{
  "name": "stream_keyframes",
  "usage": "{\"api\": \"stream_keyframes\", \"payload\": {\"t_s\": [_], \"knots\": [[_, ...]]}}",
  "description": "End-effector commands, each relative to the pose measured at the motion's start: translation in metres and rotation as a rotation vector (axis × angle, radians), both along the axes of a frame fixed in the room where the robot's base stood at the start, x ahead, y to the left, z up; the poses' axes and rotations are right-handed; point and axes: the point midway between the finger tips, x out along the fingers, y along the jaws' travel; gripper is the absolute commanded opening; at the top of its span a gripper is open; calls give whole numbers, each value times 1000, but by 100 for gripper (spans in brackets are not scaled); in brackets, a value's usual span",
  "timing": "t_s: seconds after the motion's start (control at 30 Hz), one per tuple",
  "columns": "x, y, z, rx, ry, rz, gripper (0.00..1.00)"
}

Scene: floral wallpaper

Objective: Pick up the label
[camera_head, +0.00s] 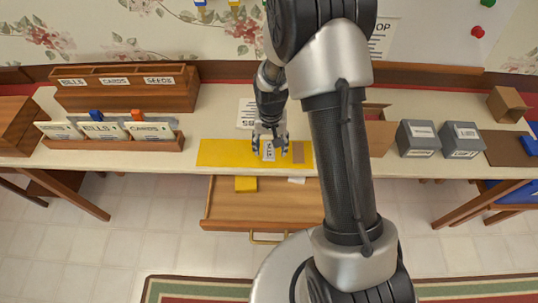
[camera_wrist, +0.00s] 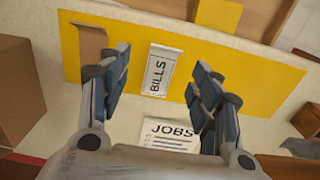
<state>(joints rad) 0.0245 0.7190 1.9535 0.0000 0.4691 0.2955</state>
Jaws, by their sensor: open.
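The white label (camera_wrist: 160,75) printed "BILLS" lies on the yellow mat (camera_wrist: 225,58) in the wrist view, with one end slightly curled. In the head view the label (camera_head: 268,151) shows between my fingers on the yellow mat (camera_head: 222,152). My gripper (camera_head: 270,150) is open above the mat, and its fingertips are on either side of the label. In the wrist view my gripper (camera_wrist: 158,75) has clear gaps between both fingers and the label. I cannot tell how high the fingertips are above the mat.
An open drawer (camera_head: 262,206) holding a yellow block (camera_head: 246,184) sticks out below the table edge. A "JOBS" sheet (camera_wrist: 170,134) lies beside the mat. A brown piece (camera_wrist: 93,43) lies on the mat. Card holders (camera_head: 115,143) stand left, grey boxes (camera_head: 418,138) right.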

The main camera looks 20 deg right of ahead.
Motion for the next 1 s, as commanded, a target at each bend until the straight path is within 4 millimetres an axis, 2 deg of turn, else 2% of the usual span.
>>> {"api": "stream_keyframes", "payload": {"t_s": [0.17, 0.43, 0.67, 1.0], "knots": [[-1, 2, -12, 0, 1, 1, 58], [-3, 6, -51, 0, 1, 0, 58], [-3, 6, -52, 0, -1, 0, 58], [-3, 6, -52, 0, 0, 0, 37]]}}
